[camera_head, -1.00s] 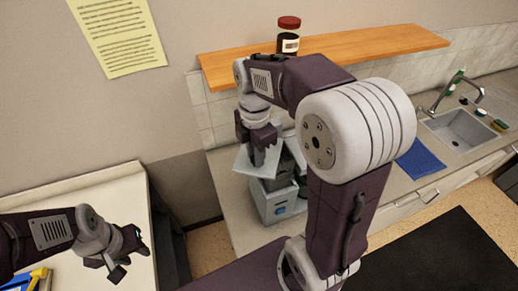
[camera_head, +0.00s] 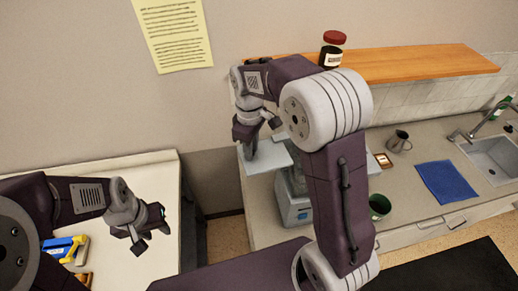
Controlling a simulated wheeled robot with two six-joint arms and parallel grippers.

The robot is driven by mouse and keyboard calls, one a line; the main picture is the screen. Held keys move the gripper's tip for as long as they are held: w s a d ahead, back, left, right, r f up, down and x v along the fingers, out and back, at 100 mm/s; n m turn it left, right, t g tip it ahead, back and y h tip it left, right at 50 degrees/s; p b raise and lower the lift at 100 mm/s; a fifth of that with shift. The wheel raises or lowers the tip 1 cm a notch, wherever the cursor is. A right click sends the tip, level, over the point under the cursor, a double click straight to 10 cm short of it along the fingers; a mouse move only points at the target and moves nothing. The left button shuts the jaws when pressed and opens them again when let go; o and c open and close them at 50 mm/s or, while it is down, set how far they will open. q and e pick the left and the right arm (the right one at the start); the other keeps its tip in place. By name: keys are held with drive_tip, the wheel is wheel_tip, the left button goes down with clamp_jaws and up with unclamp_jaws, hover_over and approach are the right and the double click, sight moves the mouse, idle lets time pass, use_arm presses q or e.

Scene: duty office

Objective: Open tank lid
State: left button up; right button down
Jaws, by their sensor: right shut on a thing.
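The coffee machine (camera_head: 294,209) is a light grey box with a blue mark on its front, standing on the counter partly behind my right arm. The tank lid (camera_head: 268,159) is a flat pale grey plate at the machine's upper left. My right gripper (camera_head: 249,150) points down and is shut on the lid. Whether the lid still touches the machine is hidden behind my arm. My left gripper (camera_head: 149,243) is open and empty over the white table at the left.
A wooden shelf (camera_head: 420,65) with a red-capped jar (camera_head: 332,50) is above the counter. A metal mug (camera_head: 398,141), a green cup (camera_head: 379,207), a blue cloth (camera_head: 446,182) and a sink (camera_head: 498,158) are to the right. Blue and yellow items (camera_head: 66,248) lie on the white table (camera_head: 150,173).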

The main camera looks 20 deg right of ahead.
drive_tip(key=shift+w+a+m+p, duration=0.2)
drive_tip(key=shift+w+m+p, duration=0.05)
drive_tip(key=shift+w+m, duration=0.25)
drive_tip(key=shift+w+a+m+p, duration=0.15)
drive_tip(key=shift+w+m+p, duration=0.1)
drive_tip(key=shift+w+m, duration=0.25)
drive_tip(key=c, duration=1.2)
unclamp_jaws()
drive_tip(key=shift+a, duration=0.1)
